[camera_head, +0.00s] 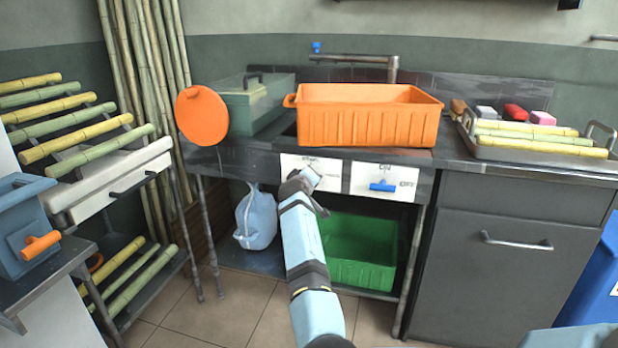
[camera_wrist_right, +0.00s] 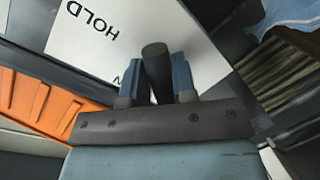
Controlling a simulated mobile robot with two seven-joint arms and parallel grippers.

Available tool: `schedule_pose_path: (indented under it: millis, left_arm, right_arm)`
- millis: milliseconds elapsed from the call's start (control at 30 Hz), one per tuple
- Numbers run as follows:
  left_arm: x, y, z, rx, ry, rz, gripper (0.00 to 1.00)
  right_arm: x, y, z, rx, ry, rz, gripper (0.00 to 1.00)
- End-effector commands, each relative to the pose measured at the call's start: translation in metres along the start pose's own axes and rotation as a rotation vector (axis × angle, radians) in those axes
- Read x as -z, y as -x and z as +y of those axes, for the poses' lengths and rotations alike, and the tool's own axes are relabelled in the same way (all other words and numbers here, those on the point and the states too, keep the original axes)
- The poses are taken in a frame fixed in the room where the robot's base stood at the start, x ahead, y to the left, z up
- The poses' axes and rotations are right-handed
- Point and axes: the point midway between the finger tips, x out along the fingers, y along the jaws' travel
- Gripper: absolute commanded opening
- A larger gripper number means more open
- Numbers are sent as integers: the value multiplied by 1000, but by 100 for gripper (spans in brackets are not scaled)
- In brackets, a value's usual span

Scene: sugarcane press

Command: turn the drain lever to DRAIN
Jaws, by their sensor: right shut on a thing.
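The drain lever (camera_wrist_right: 156,62) is a dark round bar in the right wrist view, in front of a white label panel (camera_wrist_right: 100,40) that reads HOLD. My right gripper (camera_wrist_right: 155,90) has its two blue-grey fingers on either side of the lever and is shut on it. In the head view my right gripper (camera_head: 312,184) is at the left white panel (camera_head: 292,162) on the counter front, and it hides most of that panel and the lever. The lever's exact angle and the DRAIN mark cannot be made out. My left gripper is in neither view.
A right-hand panel with a blue handle (camera_head: 382,186) reads OFF. An orange basin (camera_head: 368,118) stands above on the counter. A green crate (camera_head: 358,250) and a pale blue bag (camera_head: 256,218) sit below. A metal tray (camera_head: 530,150) holds cane at right.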

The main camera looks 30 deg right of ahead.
Motion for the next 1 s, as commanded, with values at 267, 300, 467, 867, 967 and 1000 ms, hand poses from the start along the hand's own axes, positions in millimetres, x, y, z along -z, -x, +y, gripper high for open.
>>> schedule_pose_path:
  millis: [267, 300, 467, 867, 967, 1000]
  left_arm:
    - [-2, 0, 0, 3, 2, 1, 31]
    - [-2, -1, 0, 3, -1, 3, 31]
    - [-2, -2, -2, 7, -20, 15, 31]
    - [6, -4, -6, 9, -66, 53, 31]
    - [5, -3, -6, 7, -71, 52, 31]
    - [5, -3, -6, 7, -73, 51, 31]
  right_arm:
    - [-2, 0, -5, 31, -256, 49, 2]
    - [-2, 0, -6, 36, -294, 56, 2]
    - [-1, 0, -7, 51, -442, 86, 2]
    - [1, 0, -7, 85, -761, 150, 2]
    - [2, 0, -7, 91, -816, 161, 2]
    - [2, 0, -7, 93, -836, 166, 2]
